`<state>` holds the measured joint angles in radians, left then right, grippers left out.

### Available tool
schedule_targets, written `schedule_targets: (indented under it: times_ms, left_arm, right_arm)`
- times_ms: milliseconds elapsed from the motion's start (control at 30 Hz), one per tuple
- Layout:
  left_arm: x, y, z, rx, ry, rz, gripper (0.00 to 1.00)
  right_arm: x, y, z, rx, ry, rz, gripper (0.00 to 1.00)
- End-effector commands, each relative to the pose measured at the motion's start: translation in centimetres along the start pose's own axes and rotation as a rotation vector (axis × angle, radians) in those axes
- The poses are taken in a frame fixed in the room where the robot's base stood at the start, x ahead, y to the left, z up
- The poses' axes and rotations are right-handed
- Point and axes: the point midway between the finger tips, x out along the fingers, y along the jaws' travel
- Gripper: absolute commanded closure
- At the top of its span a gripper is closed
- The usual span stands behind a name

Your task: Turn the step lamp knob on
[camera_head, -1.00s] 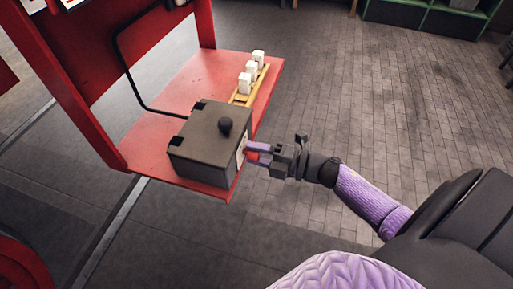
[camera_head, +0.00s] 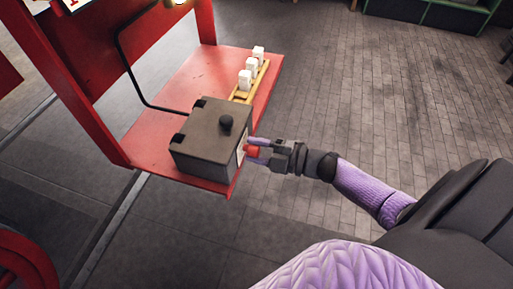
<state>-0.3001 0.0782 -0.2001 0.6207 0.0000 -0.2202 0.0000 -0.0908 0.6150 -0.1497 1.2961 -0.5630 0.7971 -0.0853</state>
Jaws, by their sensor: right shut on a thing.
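A dark grey box (camera_head: 205,142) with a black ball on its lid sits on the red step (camera_head: 185,92). A red knob (camera_head: 251,151) sticks out of the pale plate on the box's right side. My right gripper (camera_head: 256,151) comes in from the right, with its purple fingers on either side of the knob, shut on it. The knob's pointer and markings are too small to read. A lamp (camera_head: 176,2) at the top edge is partly cut off and shows a warm yellowish glow. My left gripper is not in view.
A yellow rack (camera_head: 243,97) with white blocks (camera_head: 245,80) stands behind the box on the step. A black conduit (camera_head: 128,72) runs down the red upright panel to the step. The paved floor to the right is open.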

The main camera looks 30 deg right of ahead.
Motion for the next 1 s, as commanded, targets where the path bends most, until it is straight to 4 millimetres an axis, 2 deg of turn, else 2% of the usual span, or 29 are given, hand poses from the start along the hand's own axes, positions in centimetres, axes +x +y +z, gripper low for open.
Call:
schedule_targets:
  times_ms: [167,200,367,700,767,1000]
  left_arm:
    - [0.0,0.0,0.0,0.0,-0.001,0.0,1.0]
    - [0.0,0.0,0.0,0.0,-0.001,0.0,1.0]
    - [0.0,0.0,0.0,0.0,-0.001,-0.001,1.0]
    - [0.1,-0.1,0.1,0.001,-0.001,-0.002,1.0]
    - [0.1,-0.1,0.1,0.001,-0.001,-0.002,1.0]
    - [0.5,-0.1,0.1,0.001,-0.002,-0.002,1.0]
  right_arm:
    - [0.0,-0.1,0.0,0.002,-0.002,-0.003,1.0]
    - [0.0,-0.1,0.0,0.002,-0.002,-0.003,0.49]
    - [0.0,-0.1,0.0,0.001,-0.002,-0.002,0.16]
    - [-0.6,-0.1,0.0,0.001,-0.002,-0.002,0.16]
    - [-1.5,-0.1,0.1,0.001,-0.004,-0.003,0.16]
    - [-7.1,-0.2,0.1,0.002,-0.004,-0.005,0.16]
